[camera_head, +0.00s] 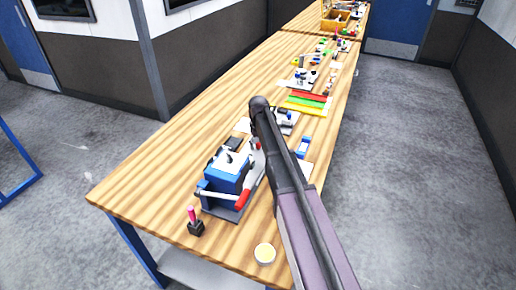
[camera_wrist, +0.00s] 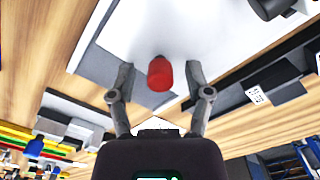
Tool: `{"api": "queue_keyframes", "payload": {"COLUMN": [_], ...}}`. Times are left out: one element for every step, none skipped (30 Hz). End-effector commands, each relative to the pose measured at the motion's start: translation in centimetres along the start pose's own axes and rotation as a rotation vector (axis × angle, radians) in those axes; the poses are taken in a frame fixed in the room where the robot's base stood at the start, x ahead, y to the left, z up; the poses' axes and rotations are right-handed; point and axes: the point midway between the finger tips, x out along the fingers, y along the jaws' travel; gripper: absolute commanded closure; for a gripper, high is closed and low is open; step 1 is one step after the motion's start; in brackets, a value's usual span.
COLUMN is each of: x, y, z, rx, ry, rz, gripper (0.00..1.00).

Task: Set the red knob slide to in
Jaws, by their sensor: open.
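A red knob (camera_wrist: 160,74) shows in the wrist view against a pale grey-white plate (camera_wrist: 200,30). My gripper (camera_wrist: 160,67) is open, with one finger on each side of the knob. Gaps show between the knob and both fingers, so I see no grip on it. The plate hides the knob's track, and I cannot tell the slide's setting. In the head view my arm covers part of the bench, and I cannot make out my gripper or this knob clearly there.
A blue machine (camera_head: 228,172) with a red-ended lever (camera_head: 243,198) stands left of my arm on the wooden bench (camera_head: 150,190). A pink-topped stick in a black block (camera_head: 195,226) and a round yellow-topped dish (camera_head: 265,254) stand nearer. Coloured strips (camera_head: 306,102) lie beyond. The bench's left part is clear.

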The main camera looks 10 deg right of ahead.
Motion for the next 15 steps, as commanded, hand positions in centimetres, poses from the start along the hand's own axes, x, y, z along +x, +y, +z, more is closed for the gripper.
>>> {"api": "queue_keyframes", "payload": {"x": [0.20,0.23,0.24,0.25,0.25,0.24,0.23,0.22,0.21,0.21,0.21,0.21,0.21,0.21,0.21], "y": [0.00,0.00,0.00,0.00,0.00,0.00,0.00,0.00,0.00,0.00,0.00,0.00,0.00,0.00,0.00], "z": [0.00,0.00,0.00,0.00,0.00,0.00,-0.01,0.00,0.00,0.00,0.00,0.00,0.00,0.00,0.00], "rx": [0.000,0.000,0.000,0.000,0.000,0.000,0.000,0.000,0.000,0.000,0.000,0.000,0.000,0.000,0.000], "ry": [0.000,0.000,0.000,0.000,0.000,0.000,0.000,0.000,0.000,0.000,0.000,0.000,0.000,0.000,0.000], "rz": [0.000,0.000,0.000,0.000,0.000,0.000,0.000,0.000,0.000,0.000,0.000,0.000,0.000,0.000,0.000], "gripper": [0.35,0.35,0.35,0.35,0.35,0.35,0.35,0.35,0.35,0.35,0.35,0.35,0.44,0.53,0.65]}}
